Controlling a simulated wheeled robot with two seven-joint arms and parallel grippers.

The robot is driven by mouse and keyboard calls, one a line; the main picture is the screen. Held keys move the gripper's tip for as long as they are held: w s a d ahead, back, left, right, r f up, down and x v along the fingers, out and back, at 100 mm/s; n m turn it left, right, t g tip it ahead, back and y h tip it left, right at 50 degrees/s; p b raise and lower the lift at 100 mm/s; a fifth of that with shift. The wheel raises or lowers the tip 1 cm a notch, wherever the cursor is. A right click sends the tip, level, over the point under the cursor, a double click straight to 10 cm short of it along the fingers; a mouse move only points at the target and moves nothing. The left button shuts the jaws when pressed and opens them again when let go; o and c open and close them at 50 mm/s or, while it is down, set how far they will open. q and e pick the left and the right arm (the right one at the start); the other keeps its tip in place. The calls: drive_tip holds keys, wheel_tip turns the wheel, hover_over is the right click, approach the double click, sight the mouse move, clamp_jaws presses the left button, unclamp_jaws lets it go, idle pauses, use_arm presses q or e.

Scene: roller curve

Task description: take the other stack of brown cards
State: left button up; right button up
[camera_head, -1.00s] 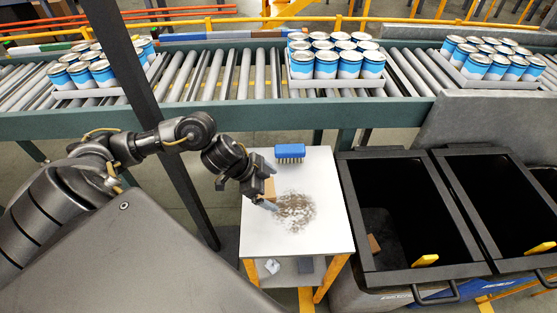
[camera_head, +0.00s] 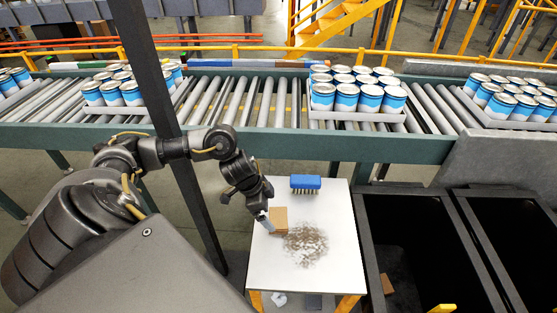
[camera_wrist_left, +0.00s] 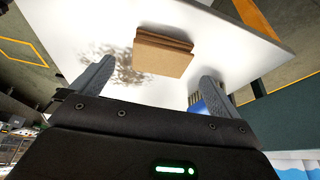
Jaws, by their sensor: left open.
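A stack of brown cards (camera_head: 279,219) lies on the white table, near its left side. It shows whole in the left wrist view (camera_wrist_left: 162,52), beyond and between my fingertips, with a gap to both fingers. My left gripper (camera_head: 262,218) is open and empty at the left edge of the stack in the head view; its two grey fingers also show in the left wrist view (camera_wrist_left: 152,75). A brown piece (camera_head: 387,284) lies inside the left black bin. My right gripper is not in view.
The white table (camera_head: 335,262) also bears a blue brush (camera_head: 305,183) at the back and a patch of dark dirt (camera_head: 306,245). Black bins (camera_head: 410,205) stand at the right. A roller conveyor (camera_head: 240,105) with trays of blue and white cans runs behind. A dark post (camera_head: 160,100) stands at left.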

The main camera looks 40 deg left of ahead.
sight(275, 217)
use_arm(q)
drive_tip(key=shift+x, duration=2.6)
drive_tip(key=shift+a, duration=0.1)
drive_tip(key=shift+c, duration=0.4)
drive_tip(key=c, duration=0.8)
drive_tip(key=shift+c, duration=0.2)
